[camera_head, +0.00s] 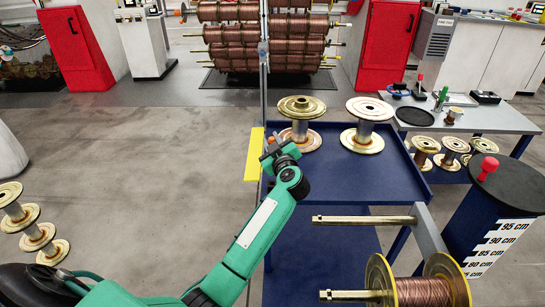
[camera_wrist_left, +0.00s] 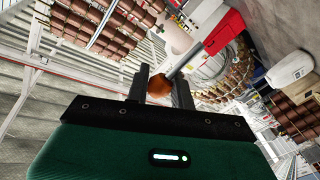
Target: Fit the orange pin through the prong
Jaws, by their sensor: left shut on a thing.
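My left gripper (camera_head: 272,143) is over the left edge of the blue table, near a flanged spool. In the left wrist view its fingers (camera_wrist_left: 161,84) are shut on the rounded orange head of the orange pin (camera_wrist_left: 158,87). A grey shaft appears to run from the head away from the fingers. The pin is too small to make out clearly in the head view. A bare brass prong (camera_head: 362,220) sticks out leftward from a grey upright at lower right, well apart from the gripper. A lower prong (camera_head: 340,296) carries a copper-wound spool (camera_head: 425,292). My right gripper is not in view.
Two empty spools (camera_head: 363,135) stand on the blue table (camera_head: 390,185). A thin pole and a yellow plate (camera_head: 254,155) are beside the gripper. A dark post with a red knob (camera_head: 489,165) stands at right. Open floor (camera_head: 150,150) lies to the left.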

